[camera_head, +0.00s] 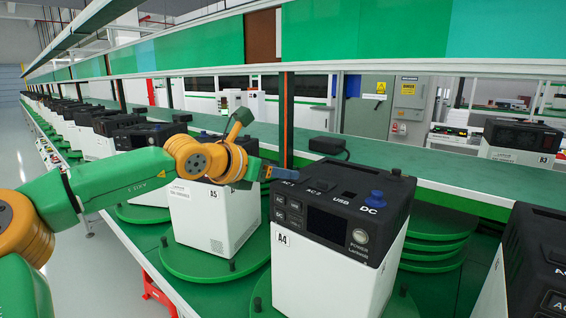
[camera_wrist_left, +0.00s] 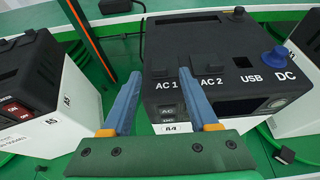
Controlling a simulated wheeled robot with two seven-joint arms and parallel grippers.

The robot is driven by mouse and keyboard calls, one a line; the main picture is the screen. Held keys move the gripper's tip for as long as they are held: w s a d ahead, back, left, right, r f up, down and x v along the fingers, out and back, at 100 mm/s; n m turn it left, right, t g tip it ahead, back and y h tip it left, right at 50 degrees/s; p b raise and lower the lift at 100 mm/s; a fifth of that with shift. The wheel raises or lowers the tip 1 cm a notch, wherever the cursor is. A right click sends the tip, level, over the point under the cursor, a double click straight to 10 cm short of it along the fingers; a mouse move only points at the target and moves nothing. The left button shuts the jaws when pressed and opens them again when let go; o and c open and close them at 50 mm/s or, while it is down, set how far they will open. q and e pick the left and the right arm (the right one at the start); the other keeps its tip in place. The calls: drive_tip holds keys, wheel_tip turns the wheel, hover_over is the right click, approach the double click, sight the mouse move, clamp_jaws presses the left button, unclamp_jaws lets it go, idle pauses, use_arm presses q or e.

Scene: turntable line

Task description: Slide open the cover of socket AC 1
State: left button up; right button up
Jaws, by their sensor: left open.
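The black-topped white unit A4 (camera_head: 330,210) stands on a green turntable; its top also shows in the left wrist view (camera_wrist_left: 220,45). The AC 1 label (camera_wrist_left: 166,84) is near its top's left front edge, beside AC 2 (camera_wrist_left: 210,82). The AC 1 cover is dark on dark; I cannot tell its position. My left gripper (camera_head: 266,172) is at the unit's left edge, near AC 1. In the wrist view its blue fingers (camera_wrist_left: 160,76) are apart and empty, with AC 1 between them. I cannot tell whether a finger touches the unit. My right gripper is not in view.
A blue knob (camera_head: 377,196) stands up by DC on the same top. Unit A5 (camera_head: 212,215) stands close on the left, below my left arm. Another unit (camera_head: 535,255) is at the right edge. A brown post (camera_head: 286,120) rises behind AC 1.

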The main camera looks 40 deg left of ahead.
use_arm(q)
drive_tip(key=shift+x, duration=1.25)
drive_tip(key=shift+s+a, duration=0.1)
drive_tip(key=shift+s, duration=0.15)
drive_tip(key=shift+c, duration=1.3)
clamp_jaws()
